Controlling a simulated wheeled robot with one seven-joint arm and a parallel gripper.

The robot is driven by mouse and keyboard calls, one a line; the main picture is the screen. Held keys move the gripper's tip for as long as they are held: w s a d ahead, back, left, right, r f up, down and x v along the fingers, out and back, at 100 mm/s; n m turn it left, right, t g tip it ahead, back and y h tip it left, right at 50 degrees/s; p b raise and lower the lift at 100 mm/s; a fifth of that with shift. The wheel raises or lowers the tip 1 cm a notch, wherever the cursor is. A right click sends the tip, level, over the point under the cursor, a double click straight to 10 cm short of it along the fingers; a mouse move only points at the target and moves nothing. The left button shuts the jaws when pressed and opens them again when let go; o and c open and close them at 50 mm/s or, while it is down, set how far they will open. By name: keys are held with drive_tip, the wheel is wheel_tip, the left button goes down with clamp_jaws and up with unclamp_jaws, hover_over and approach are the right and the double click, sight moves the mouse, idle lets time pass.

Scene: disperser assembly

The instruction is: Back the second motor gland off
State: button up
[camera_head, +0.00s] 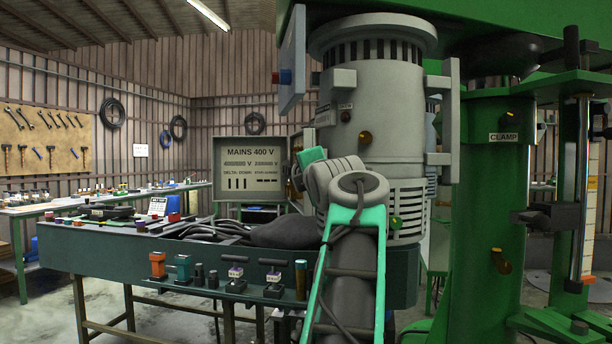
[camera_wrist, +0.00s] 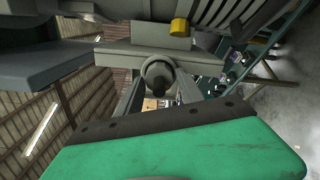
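The motor (camera_head: 372,100) is a tall grey cylinder with a finned top and slotted lower band, beside the green column. In the wrist view a round grey gland (camera_wrist: 159,70) with a dark centre sticks out below a grey box (camera_wrist: 145,53) on the motor. The two fingers of my gripper (camera_wrist: 160,92) reach up on either side of this gland, with their tips close to it. I cannot tell whether they press on it. In the head view the fingers are hidden by my arm, and I cannot tell which gland this is.
A green bench (camera_head: 130,250) with cables and small parts stands at left. An open "MAINS 400 V" panel (camera_head: 252,170) stands behind it. The green column marked "CLAMP" (camera_head: 490,200) closes off the right. A yellow plug (camera_wrist: 180,27) sits near the gland.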

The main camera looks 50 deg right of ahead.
drive_tip(key=shift+o, duration=1.2)
drive_tip(key=v, duration=0.7)
drive_tip(key=shift+s+a+b, duration=0.25)
drive_tip(key=shift+s+b, duration=0.05)
drive_tip(key=shift+b, duration=0.05)
